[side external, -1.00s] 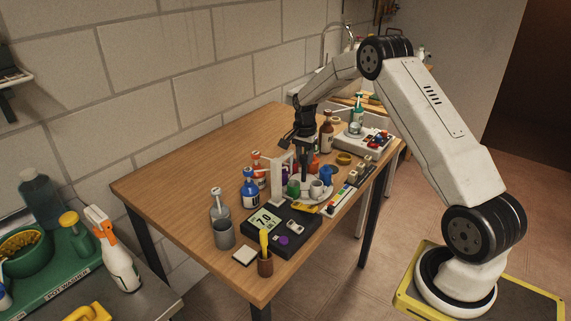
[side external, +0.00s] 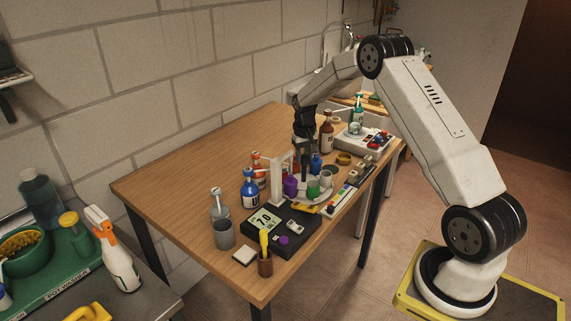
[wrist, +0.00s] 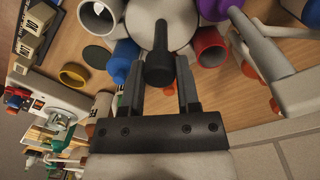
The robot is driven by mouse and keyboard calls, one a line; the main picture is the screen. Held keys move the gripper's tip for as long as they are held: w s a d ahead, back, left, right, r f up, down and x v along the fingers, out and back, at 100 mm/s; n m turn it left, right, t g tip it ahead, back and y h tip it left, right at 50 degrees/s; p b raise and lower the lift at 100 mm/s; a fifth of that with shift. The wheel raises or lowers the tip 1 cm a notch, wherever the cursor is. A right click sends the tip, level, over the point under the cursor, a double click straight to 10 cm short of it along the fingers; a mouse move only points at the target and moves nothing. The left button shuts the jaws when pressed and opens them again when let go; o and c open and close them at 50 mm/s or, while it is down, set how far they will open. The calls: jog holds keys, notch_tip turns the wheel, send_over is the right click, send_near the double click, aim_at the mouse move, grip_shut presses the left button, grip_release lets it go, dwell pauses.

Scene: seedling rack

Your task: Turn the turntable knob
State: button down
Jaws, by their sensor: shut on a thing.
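The turntable is a pale disc (wrist: 140,28) with coloured pots around it. Its black knob (wrist: 158,66) stands at the centre in the wrist view. My gripper (wrist: 162,82) comes from above with one finger on each side of the knob, shut on it. In the side view my gripper (side external: 304,174) reaches down among the pots, and the knob is hidden. A purple pot (side external: 290,187) is at the left, a green pot (side external: 313,188) in front, a pale pot (side external: 326,179) at the right and a blue pot (side external: 316,162) behind. A red pot (wrist: 210,46) shows in the wrist view.
A white post (side external: 277,185) with an arm stands close to the turntable's left. A black meter (side external: 272,240), bottles (side external: 250,190) and a grey cup (side external: 223,234) are nearby. A yellow ring (side external: 344,158) lies to the right. The table's back left is clear.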

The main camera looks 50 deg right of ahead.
jog(key=n, duration=0.6)
jog(key=shift+n, duration=0.3)
jog(key=n, duration=0.5)
jog(key=shift+s, duration=0.1)
jog(key=shift+n, duration=0.3)
jog(key=shift+c, duration=1.6)
grip_release()
jog(key=shift+a+r, duration=0.1)
jog(key=shift+r, duration=3.85)
jog(key=shift+a, duration=0.1)
